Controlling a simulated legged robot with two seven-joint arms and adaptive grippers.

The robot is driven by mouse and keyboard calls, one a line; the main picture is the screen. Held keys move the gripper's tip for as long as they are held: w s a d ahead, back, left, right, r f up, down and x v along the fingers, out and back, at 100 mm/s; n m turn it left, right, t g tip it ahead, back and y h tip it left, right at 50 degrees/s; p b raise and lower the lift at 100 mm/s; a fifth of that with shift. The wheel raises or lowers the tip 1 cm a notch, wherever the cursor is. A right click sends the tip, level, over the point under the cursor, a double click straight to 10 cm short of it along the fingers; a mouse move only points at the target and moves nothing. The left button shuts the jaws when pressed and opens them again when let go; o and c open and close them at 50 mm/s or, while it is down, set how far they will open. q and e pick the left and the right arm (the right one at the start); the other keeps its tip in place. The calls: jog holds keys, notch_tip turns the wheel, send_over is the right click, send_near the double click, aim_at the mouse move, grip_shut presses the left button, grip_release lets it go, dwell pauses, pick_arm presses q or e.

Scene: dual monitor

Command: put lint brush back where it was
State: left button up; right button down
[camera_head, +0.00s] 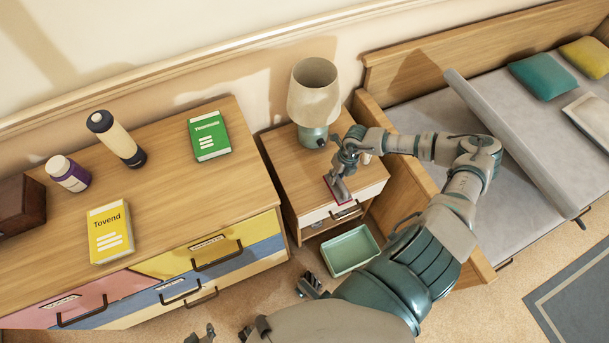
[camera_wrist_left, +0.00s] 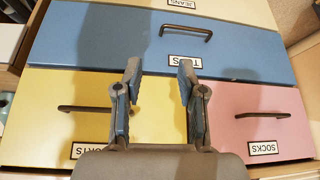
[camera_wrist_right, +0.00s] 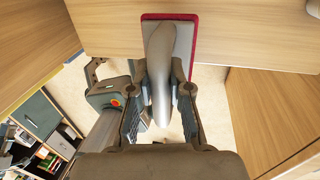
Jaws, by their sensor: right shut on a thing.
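The lint brush (camera_head: 337,189) has a grey handle and a flat head with a red edge. It is at the front edge of the nightstand top (camera_head: 302,177); I cannot tell whether it touches the wood. My right gripper (camera_head: 344,168) is shut on its handle. In the right wrist view the brush (camera_wrist_right: 185,45) points away from my right gripper (camera_wrist_right: 161,80), its handle between the fingers. My left gripper (camera_wrist_left: 159,75) is open and empty, facing the dresser's labelled drawers (camera_wrist_left: 235,55). In the head view only parts of it show low down.
A lamp (camera_head: 313,95) stands at the back of the nightstand. A green bin (camera_head: 350,250) is on the floor in front. The dresser (camera_head: 165,185) holds books, a bottle and a jar. The bed's wooden side (camera_head: 400,170) is close on the right.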

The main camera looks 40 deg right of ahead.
jog(key=w+a, duration=0.2)
jog(key=w, duration=0.1)
jog(key=w+a+b, duration=0.1)
jog(key=w, duration=0.2)
jog(key=w+a+f, duration=0.1)
jog(key=w+a, duration=0.1)
jog(key=w, duration=0.1)
jog(key=shift+a, duration=0.35)
jog(key=shift+w+a+b, duration=0.1)
jog(key=shift+b, duration=0.2)
jog(key=f, duration=0.1)
jog(key=f+b, duration=0.1)
jog(key=f, duration=0.1)
jog(key=shift+d+f, duration=0.2)
jog(key=shift+f, duration=0.05)
jog(key=shift+d+f, duration=0.1)
jog(key=c, duration=1.4)
grip_release()
jog(key=o, duration=0.3)
pick_arm(q)
jog(key=w+d+r+t+h, duration=0.1)
jog(key=w+r+t, duration=0.3)
jog(key=w, duration=0.4)
jog(key=shift+w+d+t+h, duration=0.3)
jog(key=shift+w+d+t, duration=0.1)
jog(key=shift+d+t, duration=0.45)
pick_arm(e)
jog(key=shift+a, duration=0.2)
